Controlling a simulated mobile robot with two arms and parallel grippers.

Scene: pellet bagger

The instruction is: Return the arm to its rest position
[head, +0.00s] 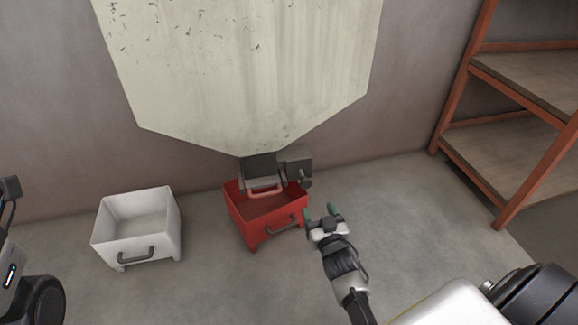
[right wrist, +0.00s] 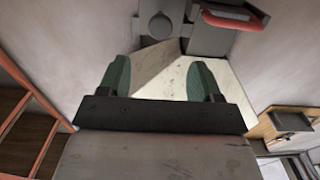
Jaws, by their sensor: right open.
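My right gripper (head: 321,213) is open and empty, with two green fingertips, just right of the red bin (head: 246,228) in the head view. In the right wrist view its green fingers (right wrist: 158,82) stand apart with nothing between them. The right arm reaches in from the lower right. At the left edge of the head view part of my left arm shows, but its gripper's fingers cannot be made out.
The pale hopper (head: 245,70) hangs above the red bin, with a dark outlet (head: 259,168) and a red handle (head: 265,190) beneath. A white bin (head: 137,226) stands on the floor at left. An orange-framed shelf (head: 520,80) stands at right. Floor between is clear.

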